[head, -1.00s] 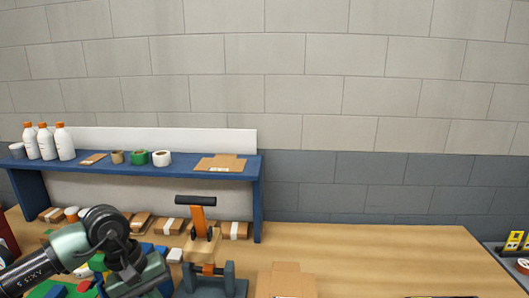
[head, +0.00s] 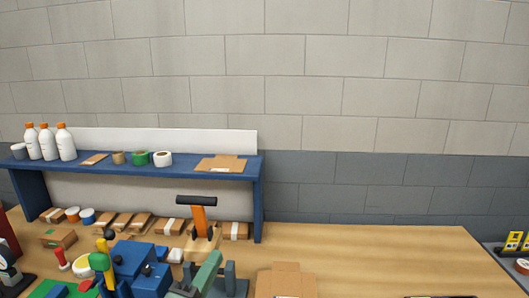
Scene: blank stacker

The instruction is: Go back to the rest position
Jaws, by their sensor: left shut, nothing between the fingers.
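My right gripper is not in view.
The press (head: 197,218) with a black grip stands on the wooden workbench (head: 380,255). Blue blocks (head: 133,257) and other tools lie left of it. A blue shelf (head: 110,168) holds bottles and tape rolls. Cardboard (head: 287,278) lies right of the press.

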